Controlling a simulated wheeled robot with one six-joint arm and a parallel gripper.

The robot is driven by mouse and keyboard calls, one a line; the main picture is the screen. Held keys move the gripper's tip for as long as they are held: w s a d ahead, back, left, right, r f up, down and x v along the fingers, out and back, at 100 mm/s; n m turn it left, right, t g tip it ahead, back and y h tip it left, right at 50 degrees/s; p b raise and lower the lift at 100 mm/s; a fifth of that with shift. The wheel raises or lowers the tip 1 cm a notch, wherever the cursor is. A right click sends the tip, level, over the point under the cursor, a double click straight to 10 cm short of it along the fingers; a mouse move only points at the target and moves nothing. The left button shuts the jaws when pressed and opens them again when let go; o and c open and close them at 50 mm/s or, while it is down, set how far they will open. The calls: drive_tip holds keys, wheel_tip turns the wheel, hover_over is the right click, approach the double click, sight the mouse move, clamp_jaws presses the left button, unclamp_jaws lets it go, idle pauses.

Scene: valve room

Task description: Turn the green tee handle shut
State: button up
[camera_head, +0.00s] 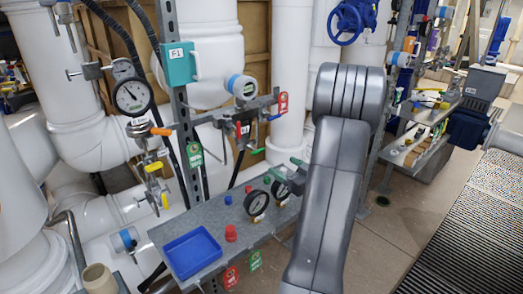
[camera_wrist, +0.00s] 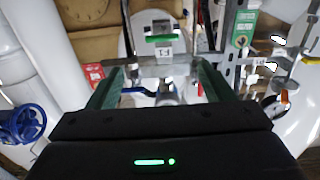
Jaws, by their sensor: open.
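The green tee handle (camera_head: 257,151) hangs low from the grey pipe manifold, beside a red and a blue handle. In the wrist view, which looks upside down against the head view, it is a short green bar (camera_wrist: 162,38) near a white label. My gripper (camera_wrist: 160,72) is open, its two dark green fingers spread wide with nothing gripped. The green handle shows above the gap, past the fingertips; I cannot tell the remaining distance. In the head view my arm partly hides my gripper (camera_head: 285,165), just right of and below the handle.
A blue handle (camera_wrist: 137,91) shows between the fingers. A steel post with a green tag (camera_head: 195,154) stands left. A blue handwheel (camera_head: 346,20) is at the back.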

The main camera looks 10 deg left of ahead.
sight(259, 151)
drive_tip(key=p+x, duration=0.2)
drive_tip(key=x, duration=1.1)
drive_tip(key=shift+w+a+r, duration=0.1)
drive_tip(key=shift+w+a, duration=0.05)
drive_tip(key=shift+a, duration=0.2)
drive_tip(key=c, duration=1)
